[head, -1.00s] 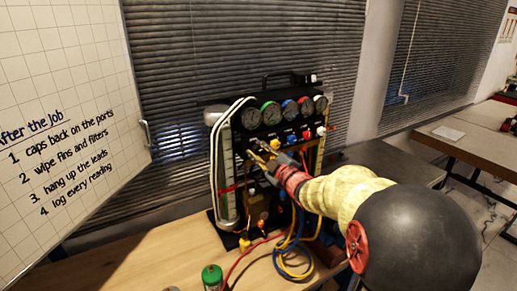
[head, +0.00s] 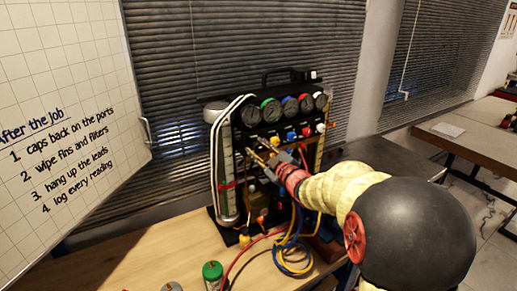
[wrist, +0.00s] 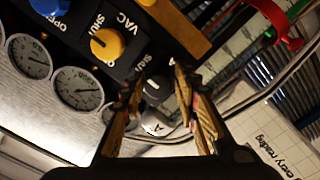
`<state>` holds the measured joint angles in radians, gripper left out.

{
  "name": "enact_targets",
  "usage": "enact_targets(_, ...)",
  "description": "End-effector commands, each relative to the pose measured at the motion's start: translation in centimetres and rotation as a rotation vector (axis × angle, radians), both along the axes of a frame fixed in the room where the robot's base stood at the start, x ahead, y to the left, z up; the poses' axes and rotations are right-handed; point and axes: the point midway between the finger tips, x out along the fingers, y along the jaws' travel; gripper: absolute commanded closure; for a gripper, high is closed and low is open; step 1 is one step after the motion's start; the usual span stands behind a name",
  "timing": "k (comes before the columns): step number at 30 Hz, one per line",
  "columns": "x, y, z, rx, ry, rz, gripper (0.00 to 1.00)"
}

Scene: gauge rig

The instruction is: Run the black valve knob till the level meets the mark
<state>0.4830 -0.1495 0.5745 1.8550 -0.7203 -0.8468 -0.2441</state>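The black valve knob (wrist: 157,88) shows in the wrist view between the two fingers of my gripper (wrist: 158,92). It is dark with a pale pointer line and is partly hidden by the fingers. The fingers stand apart on either side of it, and I cannot tell whether they touch it. In the head view my gripper (head: 254,149) reaches the left part of the gauge panel and hides the knob. The tall charging cylinder (head: 228,172) stands at the panel's left, with a red band across it. A red clip (wrist: 285,42) sits by the scale (wrist: 240,45). The level cannot be read.
A yellow VAC knob (wrist: 106,43) and a blue knob (wrist: 47,5) are near my gripper. Several gauges (head: 251,117) line the panel's top. Hoses (head: 290,257) and a green-topped can (head: 212,272) are on the bench (head: 150,255).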

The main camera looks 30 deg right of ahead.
Motion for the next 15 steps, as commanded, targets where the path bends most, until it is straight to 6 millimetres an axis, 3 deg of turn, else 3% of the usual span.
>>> enact_targets(6, 0.02, 0.0, 0.17, -0.001, -0.003, 0.0, 0.56)
enact_targets(15, -0.14, -0.03, 0.26, -0.002, -0.004, 0.0, 0.56)
